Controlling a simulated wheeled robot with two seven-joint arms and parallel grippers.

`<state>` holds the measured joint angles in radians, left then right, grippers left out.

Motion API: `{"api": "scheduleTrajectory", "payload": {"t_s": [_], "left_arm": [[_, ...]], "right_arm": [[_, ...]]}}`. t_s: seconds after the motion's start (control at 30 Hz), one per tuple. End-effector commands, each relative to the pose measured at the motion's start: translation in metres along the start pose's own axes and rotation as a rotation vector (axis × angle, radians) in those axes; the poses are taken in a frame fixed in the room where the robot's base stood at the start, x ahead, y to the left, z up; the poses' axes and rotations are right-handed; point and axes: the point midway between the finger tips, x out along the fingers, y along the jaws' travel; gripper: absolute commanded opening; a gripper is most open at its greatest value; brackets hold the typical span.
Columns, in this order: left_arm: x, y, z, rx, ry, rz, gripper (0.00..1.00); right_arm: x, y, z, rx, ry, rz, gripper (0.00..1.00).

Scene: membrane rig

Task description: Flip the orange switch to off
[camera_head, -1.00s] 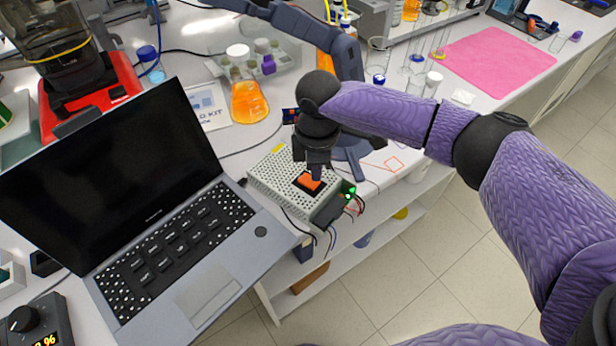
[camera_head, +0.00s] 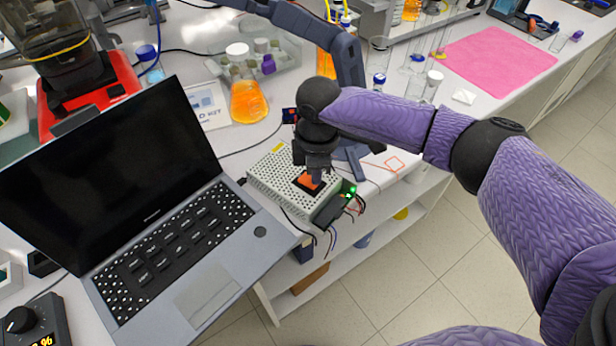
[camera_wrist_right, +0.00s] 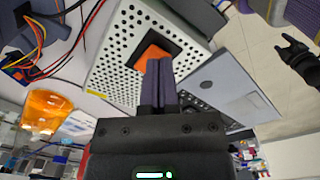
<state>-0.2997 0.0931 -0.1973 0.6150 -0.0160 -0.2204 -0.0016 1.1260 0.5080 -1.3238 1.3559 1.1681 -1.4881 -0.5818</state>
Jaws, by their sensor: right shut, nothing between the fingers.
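The orange switch (camera_head: 309,181) is a rocker in a black frame on top of a white perforated power supply box (camera_head: 270,185). A green light (camera_head: 352,190) glows at the box's right end. My right gripper (camera_head: 316,178) points down at the switch, its fingers shut with nothing between them. In the right wrist view the shut fingertips (camera_wrist_right: 159,64) reach the edge of the orange switch (camera_wrist_right: 151,52) and seem to touch it. The fingers hide part of the switch, so its tilt is hard to tell.
An open laptop (camera_head: 180,240) stands just left of the box. A flask of orange liquid (camera_head: 248,100) and a grey tray (camera_head: 285,62) are behind it. A dark blue arm (camera_head: 345,60) stands behind my right wrist. Wires hang at the table's front edge.

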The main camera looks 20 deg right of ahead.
Motion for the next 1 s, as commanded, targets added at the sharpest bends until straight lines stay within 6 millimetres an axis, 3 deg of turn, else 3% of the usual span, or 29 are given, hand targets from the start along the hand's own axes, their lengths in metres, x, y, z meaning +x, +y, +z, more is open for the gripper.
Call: {"api": "scheduleTrajectory", "payload": {"t_s": [0.8, 1.0], "left_arm": [[0.005, -0.001, 0.001, 0.0, -0.001, -0.002, 0.59], [-0.007, -0.004, 0.0, 0.002, 0.001, -0.006, 0.59]], "right_arm": [[0.012, 0.0, 0.0, -0.001, 0.001, 0.0, 0.0], [0.0, 0.0, 0.0, -0.001, 0.001, 0.0, 0.0]]}}
